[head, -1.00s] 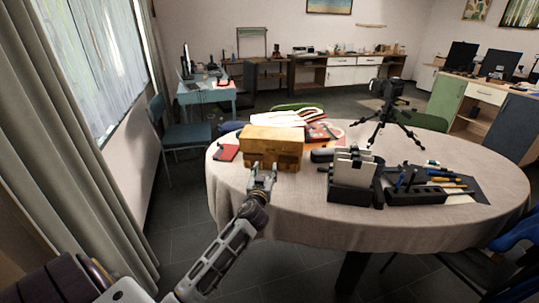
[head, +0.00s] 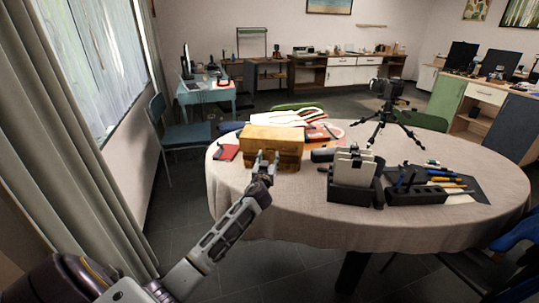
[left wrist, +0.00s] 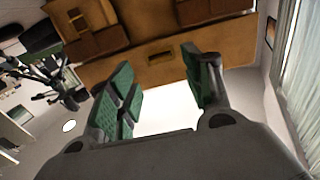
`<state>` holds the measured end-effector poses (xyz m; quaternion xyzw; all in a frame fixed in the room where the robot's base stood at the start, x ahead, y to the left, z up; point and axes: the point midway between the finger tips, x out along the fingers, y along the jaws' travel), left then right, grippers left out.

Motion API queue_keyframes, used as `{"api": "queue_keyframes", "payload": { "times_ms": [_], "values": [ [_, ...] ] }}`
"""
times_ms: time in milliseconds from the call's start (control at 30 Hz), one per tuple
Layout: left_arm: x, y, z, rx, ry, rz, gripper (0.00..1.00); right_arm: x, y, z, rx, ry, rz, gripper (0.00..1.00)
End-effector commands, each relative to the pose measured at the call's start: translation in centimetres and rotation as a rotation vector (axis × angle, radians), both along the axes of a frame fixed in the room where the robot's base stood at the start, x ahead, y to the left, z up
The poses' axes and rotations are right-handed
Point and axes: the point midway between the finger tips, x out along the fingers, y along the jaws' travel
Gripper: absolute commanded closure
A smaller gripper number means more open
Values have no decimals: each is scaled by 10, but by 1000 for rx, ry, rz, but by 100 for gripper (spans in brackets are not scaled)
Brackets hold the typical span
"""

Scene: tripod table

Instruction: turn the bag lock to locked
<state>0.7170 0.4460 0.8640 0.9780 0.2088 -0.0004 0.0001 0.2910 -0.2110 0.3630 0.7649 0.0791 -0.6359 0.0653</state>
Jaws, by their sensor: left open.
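The bag (head: 285,137) is a yellow-brown leather case standing near the left part of the round table. My left gripper (head: 267,157) is in front of the bag's near face, open and empty. In the left wrist view, the bag (left wrist: 225,42) spans the top, and a small darker rectangular plate (left wrist: 161,57), which looks like the lock, lies between the green-padded fingertips of the left gripper (left wrist: 158,63). I cannot tell whether the fingers touch the bag or which way the lock is turned. My right gripper is not in view.
The table (head: 290,209) has a cream cloth. A red notebook (head: 227,152) lies left of the bag. A black holder with cards (head: 350,190), a tool tray (head: 417,197) and a camera on a tripod (head: 388,115) stand to the right. Some cloth is clear in front.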

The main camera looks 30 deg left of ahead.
Motion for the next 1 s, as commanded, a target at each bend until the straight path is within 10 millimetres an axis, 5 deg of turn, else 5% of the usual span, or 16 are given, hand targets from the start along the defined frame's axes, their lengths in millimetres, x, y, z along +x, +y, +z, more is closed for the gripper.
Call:
{"api": "queue_keyframes", "payload": {
  "times_ms": [500, 1000],
  "values": [
    [34, 16, 1, 1, -1, 0, 50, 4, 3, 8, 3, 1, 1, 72],
    [39, 18, 0, 0, 0, 1, 51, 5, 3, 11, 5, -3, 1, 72]
  ]
}}
